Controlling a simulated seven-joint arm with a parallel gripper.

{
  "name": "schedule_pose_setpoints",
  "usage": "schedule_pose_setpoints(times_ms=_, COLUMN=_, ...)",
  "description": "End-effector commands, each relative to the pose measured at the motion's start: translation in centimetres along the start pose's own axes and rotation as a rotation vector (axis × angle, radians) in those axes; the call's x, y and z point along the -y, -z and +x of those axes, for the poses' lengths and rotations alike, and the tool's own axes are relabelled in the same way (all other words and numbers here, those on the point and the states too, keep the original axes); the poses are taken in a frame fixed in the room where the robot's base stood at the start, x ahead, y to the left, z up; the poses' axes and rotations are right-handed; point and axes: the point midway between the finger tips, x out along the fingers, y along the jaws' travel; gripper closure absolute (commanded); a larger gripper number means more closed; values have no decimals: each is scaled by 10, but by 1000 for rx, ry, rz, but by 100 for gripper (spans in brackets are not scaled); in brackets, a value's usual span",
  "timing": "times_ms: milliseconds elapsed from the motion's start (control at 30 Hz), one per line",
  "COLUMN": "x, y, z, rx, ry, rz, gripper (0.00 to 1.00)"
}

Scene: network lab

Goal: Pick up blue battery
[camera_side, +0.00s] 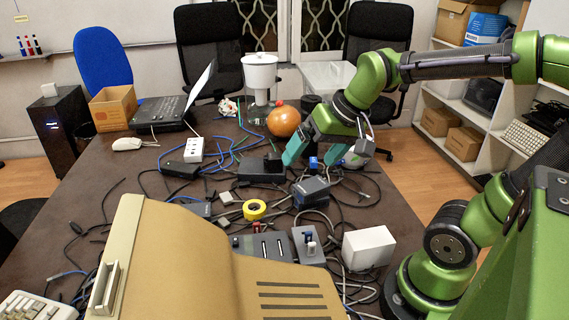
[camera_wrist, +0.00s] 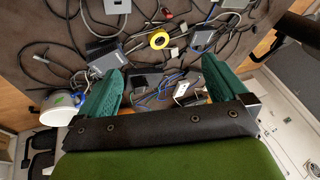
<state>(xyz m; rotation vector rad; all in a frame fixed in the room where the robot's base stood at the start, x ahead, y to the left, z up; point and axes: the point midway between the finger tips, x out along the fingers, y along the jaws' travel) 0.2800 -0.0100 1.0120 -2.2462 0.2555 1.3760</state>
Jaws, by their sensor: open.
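My gripper (camera_side: 309,164) is open, its two teal fingers pointing down over the cluttered table. A small blue object (camera_side: 313,162) shows between the fingers in the side view; I cannot tell if it is a battery or how far from the fingers it is. A grey block (camera_side: 309,251) nearer the side camera holds small upright blue and white pieces, and the blue piece (camera_side: 308,234) may be a battery. In the wrist view my gripper (camera_wrist: 162,66) is open with nothing held between its fingers. No blue battery is clear there.
Tangled cables cover the table. Yellow tape (camera_side: 254,210), a dark box (camera_side: 261,170), a grey adapter (camera_side: 311,188), a white power strip (camera_side: 194,149) and a white box (camera_side: 368,247) lie around. An orange ball (camera_side: 283,121) sits behind my gripper. A large beige case (camera_side: 170,262) fills the front.

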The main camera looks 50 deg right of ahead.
Motion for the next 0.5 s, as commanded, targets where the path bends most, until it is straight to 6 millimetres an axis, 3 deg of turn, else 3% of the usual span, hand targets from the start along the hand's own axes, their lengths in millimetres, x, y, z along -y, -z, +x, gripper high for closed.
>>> schedule_pose_setpoints(times_ms=100, x=10, y=-34, z=-10, rx=-41, ry=61, rz=-62, gripper=0)
schedule_pose_setpoints(times_ms=233, x=16, y=-50, z=-20, rx=-70, ry=102, rz=-108, gripper=0)
schedule_pose_setpoints(times_ms=433, x=23, y=-52, z=-28, rx=-90, ry=127, rz=-134, gripper=31)
schedule_pose_setpoints(times_ms=500, x=23, y=-51, z=-28, rx=-90, ry=126, rz=-133, gripper=32)
